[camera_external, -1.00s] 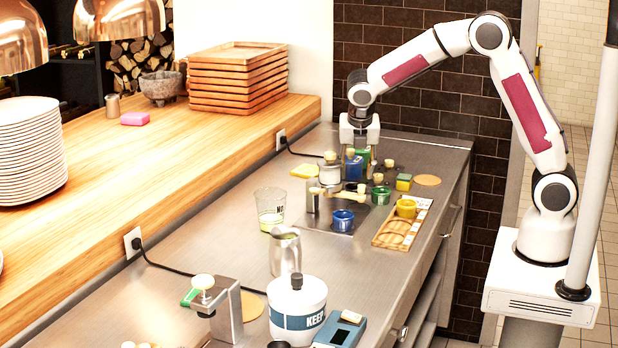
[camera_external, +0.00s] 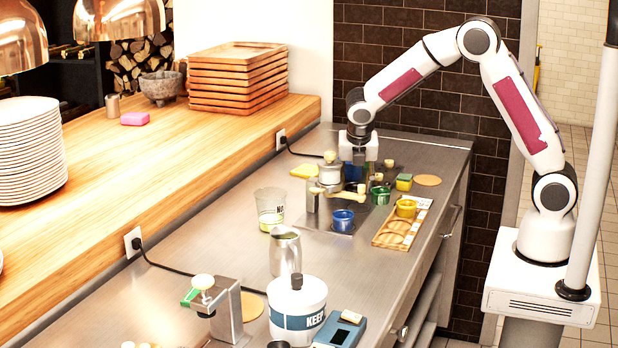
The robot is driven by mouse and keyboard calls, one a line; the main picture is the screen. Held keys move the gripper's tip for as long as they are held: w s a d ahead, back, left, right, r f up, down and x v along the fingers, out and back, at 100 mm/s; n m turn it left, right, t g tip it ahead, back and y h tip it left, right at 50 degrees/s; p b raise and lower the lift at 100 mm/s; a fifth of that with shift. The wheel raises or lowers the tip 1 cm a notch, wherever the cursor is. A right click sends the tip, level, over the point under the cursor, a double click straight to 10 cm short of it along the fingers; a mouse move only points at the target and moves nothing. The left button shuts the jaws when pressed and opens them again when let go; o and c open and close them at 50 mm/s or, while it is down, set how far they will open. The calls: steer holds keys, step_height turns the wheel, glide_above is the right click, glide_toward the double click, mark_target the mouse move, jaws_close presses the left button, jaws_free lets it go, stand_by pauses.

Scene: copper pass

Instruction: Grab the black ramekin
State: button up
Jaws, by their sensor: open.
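I cannot clearly make out a black ramekin. My gripper (camera_external: 358,172) is open and points down at the far part of the steel counter, behind a lidded metal pot (camera_external: 330,172). Blue and green items show close around its fingers, and the fingertips are partly hidden. Ramekins stand nearer the camera: a blue one (camera_external: 343,220), a green one (camera_external: 380,195) and a yellow one (camera_external: 406,208). A small dark item with a pale top (camera_external: 389,165) stands just right of my gripper; it is too small to identify.
A wooden tray with round hollows (camera_external: 396,232) lies at the counter's right edge. A glass beaker (camera_external: 270,208), a metal pitcher (camera_external: 285,250) and a white KEEP jar (camera_external: 298,308) stand nearer.

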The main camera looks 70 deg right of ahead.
steer(key=shift+d+f, duration=0.2)
steer(key=shift+f, duration=0.4)
steer(key=shift+w, duration=0.1)
steer(key=c, duration=0.8)
steer(key=shift+r, duration=0.1)
steer(key=shift+r, duration=4.9)
